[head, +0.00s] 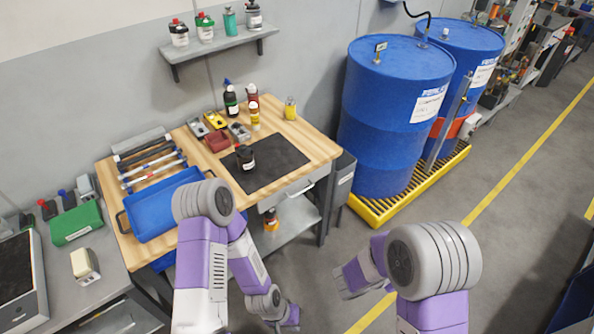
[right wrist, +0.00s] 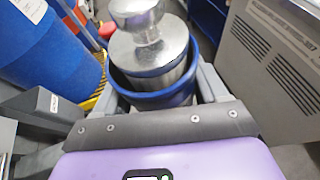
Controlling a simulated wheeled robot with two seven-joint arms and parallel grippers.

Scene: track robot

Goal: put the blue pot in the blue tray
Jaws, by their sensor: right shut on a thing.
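The blue tray (head: 158,208) lies at the left front of the wooden workbench in the head view. It has dark handles, and its visible inside is empty. My left arm covers part of its right side. In the right wrist view the blue pot (right wrist: 157,101) sits between the two fingers of my right gripper (right wrist: 160,85), which is shut on it. A shiny metal piece with a rounded top stands inside the pot's blue rim. In the head view my left gripper (head: 290,318) is low near the bottom edge, away from the tray; its fingers are not clear.
A black mat (head: 268,172) with a dark jar (head: 245,158) lies right of the tray. Tools (head: 150,168) lie behind the tray. Bottles and small bins stand at the bench's back. Blue drums (head: 390,110) stand on a yellow pallet (head: 400,200) to the right.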

